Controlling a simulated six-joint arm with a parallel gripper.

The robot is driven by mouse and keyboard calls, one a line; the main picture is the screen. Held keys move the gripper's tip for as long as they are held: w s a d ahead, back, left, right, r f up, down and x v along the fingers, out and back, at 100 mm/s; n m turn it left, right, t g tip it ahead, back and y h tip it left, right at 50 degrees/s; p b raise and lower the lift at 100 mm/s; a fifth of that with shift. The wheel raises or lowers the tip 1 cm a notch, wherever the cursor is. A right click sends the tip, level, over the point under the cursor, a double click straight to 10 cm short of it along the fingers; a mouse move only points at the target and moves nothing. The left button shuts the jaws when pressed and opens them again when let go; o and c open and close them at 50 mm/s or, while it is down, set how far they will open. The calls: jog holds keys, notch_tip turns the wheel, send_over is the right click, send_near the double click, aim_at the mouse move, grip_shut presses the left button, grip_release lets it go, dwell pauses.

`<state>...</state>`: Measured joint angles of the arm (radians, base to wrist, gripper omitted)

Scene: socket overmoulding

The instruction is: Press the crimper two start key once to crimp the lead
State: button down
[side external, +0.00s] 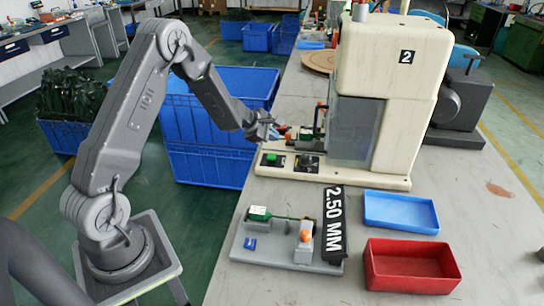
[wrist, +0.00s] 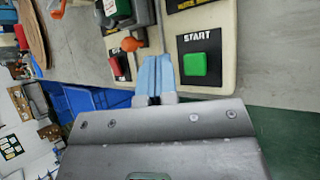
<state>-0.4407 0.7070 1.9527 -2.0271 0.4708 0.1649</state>
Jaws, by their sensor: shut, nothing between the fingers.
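Crimper two (side external: 398,55) is a cream machine marked "2" on the bench in the side external view. Its start key (side external: 272,157) is a green square on a black plate at the left end of its base. In the wrist view the green key (wrist: 195,64) sits under the word START. My gripper (side external: 272,130) is above the base's left end, close to the key. In the wrist view my gripper's pale blue fingers (wrist: 157,76) are together and empty, just left of the key's black plate. Contact with the machine cannot be told. A lead at the crimping point cannot be made out.
A red key (wrist: 118,66) and an orange knob (wrist: 131,44) lie left of my fingers. A grey fixture (side external: 265,257) with a "2.50 MM" sign (side external: 333,222), a blue tray (side external: 400,211) and a red tray (side external: 411,266) stand in front of the crimper.

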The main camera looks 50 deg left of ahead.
aim_at(272, 157)
jog(key=shift+f, duration=2.25)
jog(key=shift+f, duration=0.15)
jog(key=shift+f, duration=0.3)
jog(key=shift+f, duration=0.55)
dwell(1.1)
jog(key=shift+r, duration=3.5)
